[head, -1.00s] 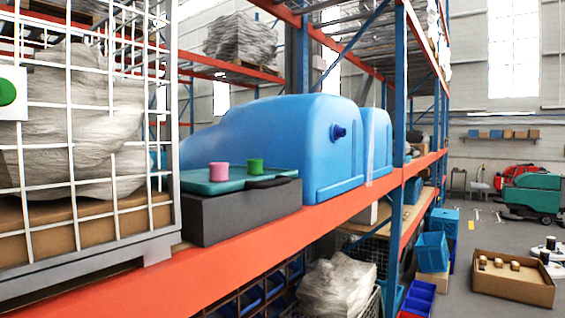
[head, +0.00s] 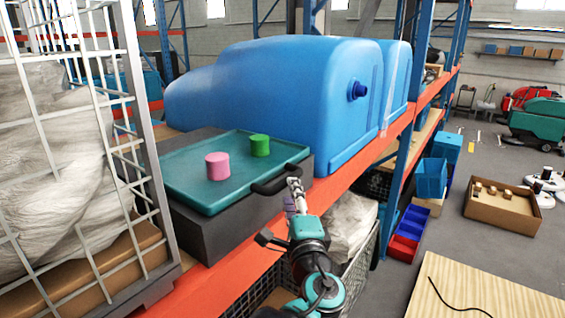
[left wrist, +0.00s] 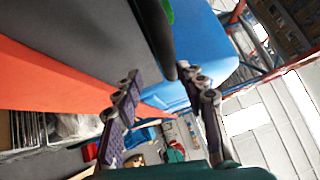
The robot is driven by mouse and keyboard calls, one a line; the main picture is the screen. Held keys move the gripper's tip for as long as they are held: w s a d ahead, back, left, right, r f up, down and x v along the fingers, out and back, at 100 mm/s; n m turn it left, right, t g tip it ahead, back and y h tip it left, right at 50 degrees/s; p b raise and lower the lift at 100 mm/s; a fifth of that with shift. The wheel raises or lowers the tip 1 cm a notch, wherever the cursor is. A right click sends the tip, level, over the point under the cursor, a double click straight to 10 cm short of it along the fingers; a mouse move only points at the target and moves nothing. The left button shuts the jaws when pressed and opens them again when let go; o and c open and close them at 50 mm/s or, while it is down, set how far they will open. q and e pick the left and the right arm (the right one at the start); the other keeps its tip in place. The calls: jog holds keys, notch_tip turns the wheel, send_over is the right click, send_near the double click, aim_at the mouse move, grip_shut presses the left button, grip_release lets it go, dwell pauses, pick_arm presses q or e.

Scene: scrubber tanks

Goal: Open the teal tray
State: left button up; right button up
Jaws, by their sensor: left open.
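The teal tray (head: 205,195) lies on a dark grey box (head: 205,230) on the orange shelf. A pink cylinder (head: 217,166) and a green cylinder (head: 259,145) stand on the tray. A black handle (head: 278,183) sticks out from its right edge. My left gripper (head: 292,196) is at the right end of this handle. In the left wrist view the open fingers (left wrist: 160,78) are on either side of the black handle (left wrist: 153,28), with the handle's end between the fingertips. Whether they touch it I cannot tell. My right gripper is out of view.
A wire cage (head: 95,150) with wrapped goods stands close at the left of the tray. A large blue tank (head: 290,95) stands behind it. The orange shelf beam (head: 345,190) runs in front.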

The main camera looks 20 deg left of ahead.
pick_arm(q)
jog(key=w, duration=0.1)
jog(key=w+a+r+p, duration=0.1)
jog(key=w+r, duration=0.1)
jog(key=shift+w+a+p, duration=0.3)
jog(key=shift+s, duration=0.2)
jog(key=shift+c, duration=0.7)
jog(key=shift+w+a, duration=0.15)
jog(key=shift+w, duration=0.2)
grip_shut()
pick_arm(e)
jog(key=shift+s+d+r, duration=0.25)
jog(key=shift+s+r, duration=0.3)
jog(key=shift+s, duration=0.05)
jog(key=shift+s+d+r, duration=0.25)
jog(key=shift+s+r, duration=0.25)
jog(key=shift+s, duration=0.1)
